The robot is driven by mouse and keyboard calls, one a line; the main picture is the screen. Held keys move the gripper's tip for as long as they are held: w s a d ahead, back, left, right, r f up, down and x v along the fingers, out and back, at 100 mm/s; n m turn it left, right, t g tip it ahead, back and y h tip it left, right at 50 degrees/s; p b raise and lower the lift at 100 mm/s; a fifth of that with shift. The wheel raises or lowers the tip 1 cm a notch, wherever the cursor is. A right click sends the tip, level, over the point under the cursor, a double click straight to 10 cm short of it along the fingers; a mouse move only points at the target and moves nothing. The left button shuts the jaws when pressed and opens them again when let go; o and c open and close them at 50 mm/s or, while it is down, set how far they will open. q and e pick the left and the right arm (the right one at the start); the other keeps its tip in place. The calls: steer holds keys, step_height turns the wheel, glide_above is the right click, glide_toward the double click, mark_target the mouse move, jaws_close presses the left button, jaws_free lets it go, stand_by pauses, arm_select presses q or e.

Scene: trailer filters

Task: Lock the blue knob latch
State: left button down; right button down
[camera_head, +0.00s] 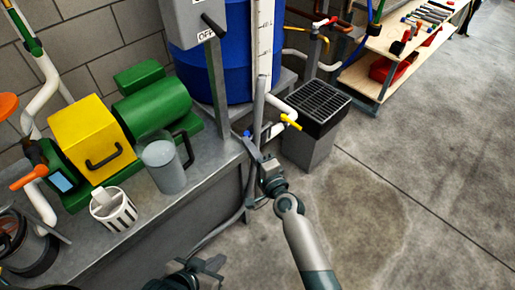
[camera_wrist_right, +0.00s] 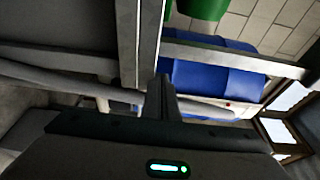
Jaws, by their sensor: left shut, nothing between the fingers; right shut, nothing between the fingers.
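A small blue knob (camera_head: 247,133) shows in the head view beside the upright metal post, at the bench's right end. My right gripper (camera_head: 254,150) is shut and empty, with its fingertips close below the knob; I cannot tell if they touch it. In the right wrist view its closed fingers (camera_wrist_right: 161,95) point toward a grey metal post (camera_wrist_right: 139,40), and the knob cannot be made out there. My left gripper (camera_head: 208,266) is low at the bottom edge of the head view, partly cut off, shut and away from the knob.
A blue barrel (camera_head: 225,65) stands behind the post. A yellow-handled valve (camera_head: 290,122) and a black-grated box (camera_head: 308,104) are just right of my right gripper. The metal bench (camera_head: 165,222) holds a green pump (camera_head: 152,104) and a grey jug (camera_head: 163,168). Open floor lies to the right.

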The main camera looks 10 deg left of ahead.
steer(key=shift+w+a, duration=0.15)
steer(key=shift+a, duration=0.15)
steer(key=shift+a+r, duration=0.25)
steer(key=shift+a, duration=0.05)
